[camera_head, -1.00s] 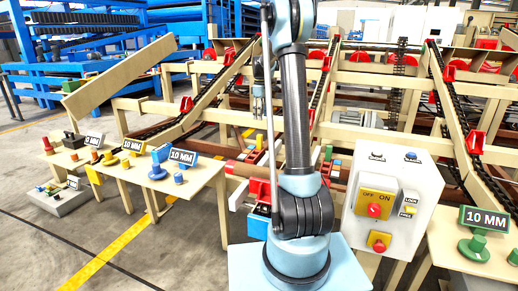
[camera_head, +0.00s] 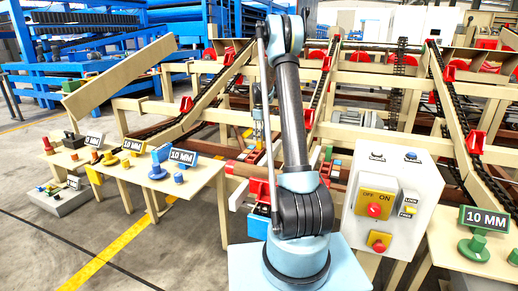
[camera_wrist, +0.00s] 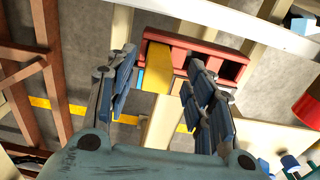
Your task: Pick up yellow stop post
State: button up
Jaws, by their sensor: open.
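A yellow block-shaped post (camera_wrist: 156,68), which I take to be the stop post, sits at the left end of a red compartment tray (camera_wrist: 205,43) in the wrist view. My gripper (camera_wrist: 161,62) is open, with one finger on each side of the yellow post in this view. Its fingers appear apart from the post, and nothing is held. How far the fingertips are above the tray cannot be told. In the head view my gripper (camera_head: 257,128) hangs behind my arm, small and partly hidden, over the area of coloured parts.
A pale wooden board (camera_wrist: 168,110) lies below the tray in the wrist view, and a red cylinder (camera_wrist: 307,107) is at right. In the head view, a switch box (camera_head: 395,190) stands right of my arm and a parts table (camera_head: 190,180) at left. Wooden frame beams surround the work area.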

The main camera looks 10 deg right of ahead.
aim_at(260, 143)
jog(key=shift+w+f, duration=0.15)
jog(key=shift+f, duration=1.35)
jog(key=shift+w+f, duration=0.1)
jog(key=shift+f, duration=1.35)
grip_shut()
